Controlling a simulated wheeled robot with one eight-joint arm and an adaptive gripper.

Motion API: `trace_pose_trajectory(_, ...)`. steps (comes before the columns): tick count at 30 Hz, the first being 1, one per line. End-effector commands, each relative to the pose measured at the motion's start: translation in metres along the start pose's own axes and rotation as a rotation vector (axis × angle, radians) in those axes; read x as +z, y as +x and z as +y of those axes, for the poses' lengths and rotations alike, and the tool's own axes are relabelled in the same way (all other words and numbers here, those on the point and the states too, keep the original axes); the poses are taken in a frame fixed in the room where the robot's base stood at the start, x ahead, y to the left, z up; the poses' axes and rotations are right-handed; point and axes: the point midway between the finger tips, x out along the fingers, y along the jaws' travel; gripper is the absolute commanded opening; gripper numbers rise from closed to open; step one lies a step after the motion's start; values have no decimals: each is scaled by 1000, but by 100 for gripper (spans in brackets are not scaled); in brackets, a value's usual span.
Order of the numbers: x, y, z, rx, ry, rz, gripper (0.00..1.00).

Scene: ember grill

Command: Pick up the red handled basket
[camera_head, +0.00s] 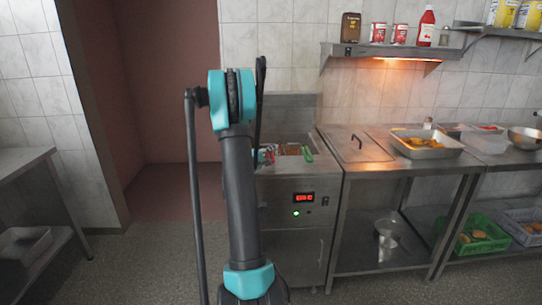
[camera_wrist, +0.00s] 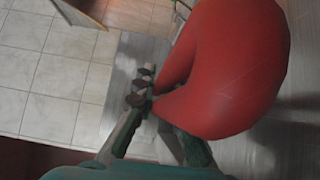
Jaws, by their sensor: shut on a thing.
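The red handle (camera_wrist: 235,70) of the basket fills the right half of the wrist view, very close to the camera. My gripper (camera_wrist: 158,128) is shut on the lower end of this handle, with its fingers low in the wrist view. In the head view my arm stands in front of the fryer (camera_head: 299,225) and hides most of the grip. Only a small patch of red shows beside the arm at the fryer's top. The basket's wire body cannot be made out clearly, so I cannot tell whether it is lifted.
A green handle (camera_head: 307,154) lies at the fryer's right side. A steel counter (camera_head: 358,150) with a food tray (camera_head: 428,150) adjoins on the right. A shelf (camera_head: 390,51) with cans and a red bottle (camera_head: 426,27) hangs above. The floor at left is open.

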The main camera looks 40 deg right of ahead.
Motion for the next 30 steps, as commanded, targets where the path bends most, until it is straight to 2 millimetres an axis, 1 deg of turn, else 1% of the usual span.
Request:
trace_pose_trajectory(5,0,0,13,1,0,0,0)
trace_pose_trajectory(8,1,-1,28,1,0,0,0)
trace_pose_trajectory(11,0,0,49,1,0,0,0)
trace_pose_trajectory(18,1,-1,116,1,0,0,0)
trace_pose_trajectory(21,1,-1,140,1,0,0,0)
trace_pose_trajectory(24,0,0,161,1,0,0,0)
trace_pose_trajectory(27,0,0,177,1,0,0,0)
trace_pose_trajectory(30,0,0,188,1,0,0,0)
